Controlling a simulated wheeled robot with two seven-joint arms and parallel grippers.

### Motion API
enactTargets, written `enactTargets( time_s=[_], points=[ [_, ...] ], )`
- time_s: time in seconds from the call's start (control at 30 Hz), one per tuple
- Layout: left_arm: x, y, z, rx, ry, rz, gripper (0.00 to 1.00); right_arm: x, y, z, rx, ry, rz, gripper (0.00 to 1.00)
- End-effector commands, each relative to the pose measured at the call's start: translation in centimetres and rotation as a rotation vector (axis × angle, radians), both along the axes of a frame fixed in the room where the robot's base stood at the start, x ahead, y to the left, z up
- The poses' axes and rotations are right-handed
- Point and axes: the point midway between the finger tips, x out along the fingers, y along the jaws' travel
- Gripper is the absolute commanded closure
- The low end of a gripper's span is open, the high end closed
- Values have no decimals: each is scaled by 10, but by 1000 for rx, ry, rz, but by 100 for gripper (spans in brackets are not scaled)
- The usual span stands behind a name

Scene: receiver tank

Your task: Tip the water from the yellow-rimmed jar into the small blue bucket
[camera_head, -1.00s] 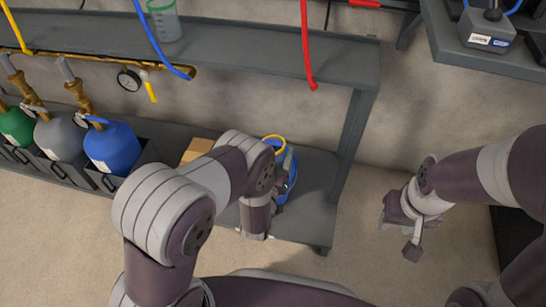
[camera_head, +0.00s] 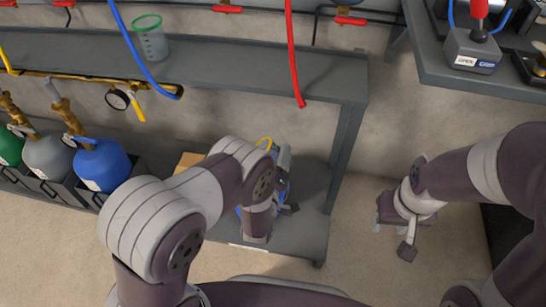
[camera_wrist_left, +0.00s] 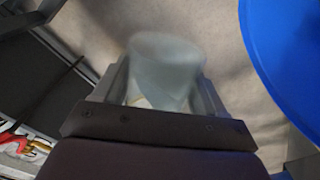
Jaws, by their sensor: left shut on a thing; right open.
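The small blue bucket (camera_head: 282,192) is mostly hidden behind my left wrist on the low shelf. My left gripper (camera_head: 287,183) is shut on the jar, close to the bucket. In the left wrist view the cloudy, translucent jar (camera_wrist_left: 165,70) sits between the fingers, with the blue bucket (camera_wrist_left: 291,50) to its right. I cannot tell the water level or whether water is flowing. My right gripper (camera_head: 393,236) is open and empty, right of the shelf.
A green-rimmed jar (camera_head: 150,40) stands on the upper shelf (camera_head: 230,65). Blue (camera_head: 145,55) and red (camera_head: 294,55) hoses hang in front of it. Gas cylinders (camera_head: 100,163) stand at the left. A switch box (camera_head: 472,50) sits on the right bench. Floor between shelf and right arm is clear.

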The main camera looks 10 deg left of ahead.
Motion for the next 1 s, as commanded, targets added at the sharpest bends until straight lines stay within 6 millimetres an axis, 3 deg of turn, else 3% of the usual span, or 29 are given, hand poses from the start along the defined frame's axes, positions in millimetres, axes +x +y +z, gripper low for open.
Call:
enactTargets(
  time_s=[0.3, 0.53, 0.77, 1.0],
  points=[
    [0, -1, 4, -53, 1, -1, 71, 0, 0, 3, 0, 0, 0, 57],
    [0, -2, 16, -253, 8, -1, 71, 0, 0, 15, 0, 0, 0, 57],
    [0, -2, 16, -267, 9, -1, 71, 0, 0, 14, 0, 0, 0, 57],
    [0, 0, 29, -468, 15, 0, 71, 0, 0, 26, 0, 0, 0, 57]
  ],
)
